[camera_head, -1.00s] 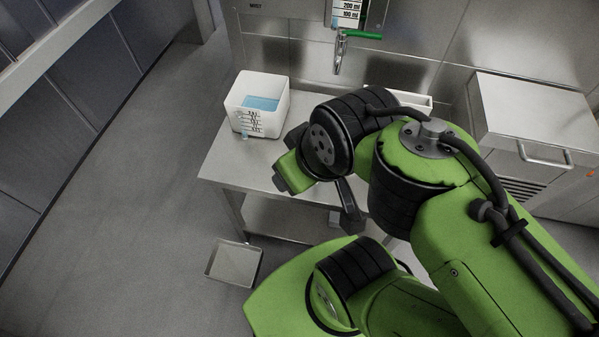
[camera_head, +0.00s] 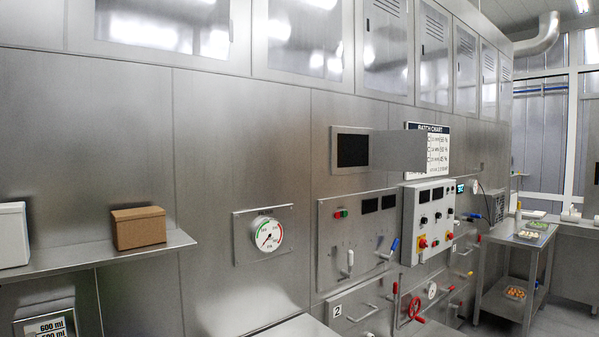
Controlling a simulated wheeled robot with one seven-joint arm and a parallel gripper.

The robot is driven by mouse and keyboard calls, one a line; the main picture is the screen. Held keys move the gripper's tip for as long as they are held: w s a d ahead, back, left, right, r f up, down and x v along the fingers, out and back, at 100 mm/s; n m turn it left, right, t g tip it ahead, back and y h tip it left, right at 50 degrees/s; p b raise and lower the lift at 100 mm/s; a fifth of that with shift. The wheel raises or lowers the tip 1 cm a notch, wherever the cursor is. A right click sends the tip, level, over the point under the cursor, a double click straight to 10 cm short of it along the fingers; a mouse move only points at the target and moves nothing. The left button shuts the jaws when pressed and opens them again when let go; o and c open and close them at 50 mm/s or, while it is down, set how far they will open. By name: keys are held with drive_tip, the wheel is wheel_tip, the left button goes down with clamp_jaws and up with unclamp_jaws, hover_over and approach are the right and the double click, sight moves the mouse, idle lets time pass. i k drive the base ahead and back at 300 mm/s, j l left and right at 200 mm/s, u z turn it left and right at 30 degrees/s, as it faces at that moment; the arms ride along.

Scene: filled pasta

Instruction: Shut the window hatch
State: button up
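A small square window (camera_head: 352,150) with a dark pane or opening and a pale metal frame is set in the steel wall, right of centre. A flat grey panel (camera_head: 398,151), which looks like the window hatch, stands out from the right side of this frame. It looks swung open and partly covers the batch chart (camera_head: 438,150) behind it. My gripper and arm are not in this view.
Below the window are control panels (camera_head: 345,238) with levers and a grey switch box (camera_head: 428,220) that juts out. A round gauge (camera_head: 270,235) is to the left. A shelf (camera_head: 95,255) holds a brown box (camera_head: 138,228). A steel table (camera_head: 520,240) stands at far right.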

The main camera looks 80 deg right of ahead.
sight(406, 151)
drive_tip(key=k+l, duration=0.25)
drive_tip(key=k, duration=0.2)
drive_tip(key=k+l, duration=0.2)
drive_tip(key=k, duration=0.25)
drive_tip(key=k+l, duration=0.25)
drive_tip(key=k, duration=0.2)
drive_tip(key=k+l, duration=0.2)
drive_tip(key=l, duration=0.2)
drive_tip(key=k+l, duration=0.2)
drive_tip(key=l, duration=0.2)
drive_tip(key=k+l, duration=0.2)
drive_tip(key=l, duration=0.25)
drive_tip(key=k+l, duration=0.2)
drive_tip(key=l, duration=0.2)
drive_tip(key=k+l, duration=0.2)
drive_tip(key=l, duration=0.2)
drive_tip(key=k+l, duration=0.2)
drive_tip(key=l, duration=0.2)
drive_tip(key=k+l, duration=0.25)
drive_tip(key=l, duration=0.2)
drive_tip(key=k+l, duration=0.2)
drive_tip(key=l, duration=0.2)
drive_tip(key=k+l, duration=0.1)
drive_tip(key=l, duration=1.95)
drive_tip(key=k, duration=0.05)
